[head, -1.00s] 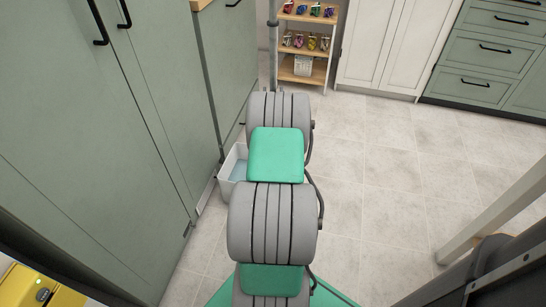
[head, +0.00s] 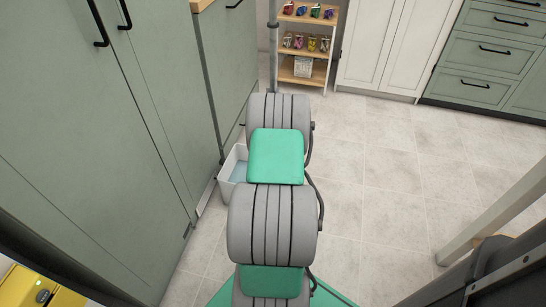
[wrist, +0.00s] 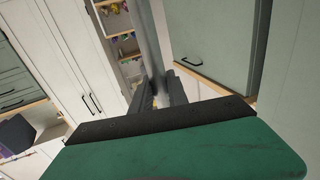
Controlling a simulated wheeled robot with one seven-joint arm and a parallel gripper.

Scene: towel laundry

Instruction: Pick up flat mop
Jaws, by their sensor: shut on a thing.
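A grey pole, which looks like the handle of the flat mop (head: 273,55), stands upright beyond my arm in the head view. My arm hides its lower part there. In the wrist view a grey pole (wrist: 149,40) runs down between the two dark fingers of my gripper (wrist: 162,88). The fingers are shut on it. My gripper does not show in the head view, as my own arm links cover it. I cannot make out the mop's flat head with certainty in either view.
A white tub (head: 228,186) stands on the floor left of my arm, close to the green cabinets (head: 150,120). A wooden shelf (head: 302,80) with small colourful items is at the back. A pale table leg (head: 490,215) is at the right. The tiled floor (head: 380,170) between is clear.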

